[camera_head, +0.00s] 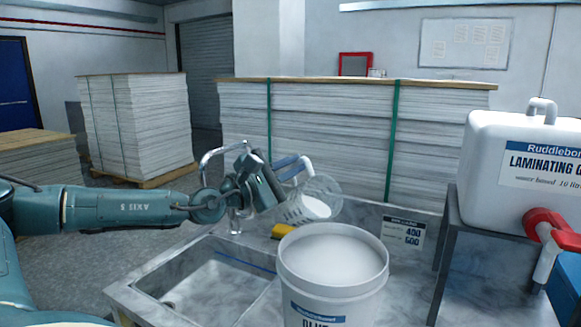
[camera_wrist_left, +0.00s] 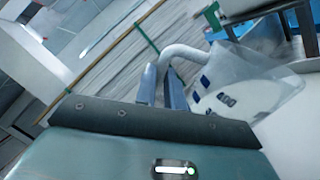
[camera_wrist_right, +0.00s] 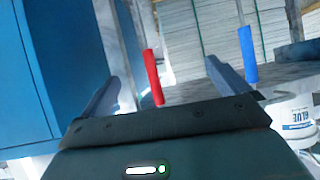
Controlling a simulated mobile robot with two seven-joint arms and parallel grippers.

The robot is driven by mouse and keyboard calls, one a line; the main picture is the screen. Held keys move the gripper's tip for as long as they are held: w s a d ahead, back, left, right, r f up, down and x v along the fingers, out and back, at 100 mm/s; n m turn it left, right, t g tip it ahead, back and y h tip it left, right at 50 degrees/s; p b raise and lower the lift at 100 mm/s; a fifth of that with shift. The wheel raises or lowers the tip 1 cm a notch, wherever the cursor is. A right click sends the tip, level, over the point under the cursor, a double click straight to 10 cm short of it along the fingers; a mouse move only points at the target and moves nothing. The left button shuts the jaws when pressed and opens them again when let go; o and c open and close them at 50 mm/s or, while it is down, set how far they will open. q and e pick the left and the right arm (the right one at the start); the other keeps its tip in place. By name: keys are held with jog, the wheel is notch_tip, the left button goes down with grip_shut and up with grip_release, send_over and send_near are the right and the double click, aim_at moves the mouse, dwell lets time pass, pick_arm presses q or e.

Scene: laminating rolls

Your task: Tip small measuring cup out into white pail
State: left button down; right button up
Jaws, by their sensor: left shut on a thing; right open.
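The small measuring cup (camera_head: 315,204) is clear, with white stuff inside, and is tilted with its mouth toward the right. My left gripper (camera_head: 290,170) is shut on its handle and holds it above the back left of the pail's rim. In the left wrist view the cup (camera_wrist_left: 262,92) shows with its handle between the fingers (camera_wrist_left: 163,88). The white pail (camera_head: 333,295) stands upright below, with white contents near its top and a blue label. My right gripper (camera_wrist_right: 163,85) is open and empty in the right wrist view; part of the pail (camera_wrist_right: 297,125) shows at that view's right edge.
A sink basin (camera_head: 215,285) with a faucet lies left of the pail. A yellow sponge (camera_head: 283,231) is behind the pail. A large glue container (camera_head: 500,150) with a red tap (camera_head: 550,230) stands on a raised stand at right. Board stacks (camera_head: 340,130) fill the back.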

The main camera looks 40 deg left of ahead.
aim_at(303, 158)
pick_arm(q)
jog(key=shift+d+f, duration=0.3)
jog(key=shift+f, duration=0.2)
jog(key=shift+s+d+r+m+h, duration=0.15)
jog(key=shift+d+m+h, duration=0.1)
jog(key=shift+m, duration=0.25)
jog(key=shift+d+r+m+h, duration=0.15)
jog(key=shift+d+m, duration=0.1)
jog(key=shift+m, duration=0.25)
jog(key=shift+a+r, duration=0.15)
jog(key=shift+r, duration=0.15)
jog(key=shift+w+a+r, duration=0.1)
jog(key=shift+w+r, duration=0.05)
jog(key=shift+w, duration=0.1)
jog(key=shift+r, duration=0.2)
jog(key=shift+s+d+r+m, duration=0.15)
jog(key=shift+d+r+m, duration=0.15)
jog(key=shift+d+m, duration=0.25)
jog(key=shift+s+d+r+m, duration=0.15)
jog(key=shift+d+r+m, duration=0.15)
jog(key=shift+m, duration=0.35)
dwell(0.7)
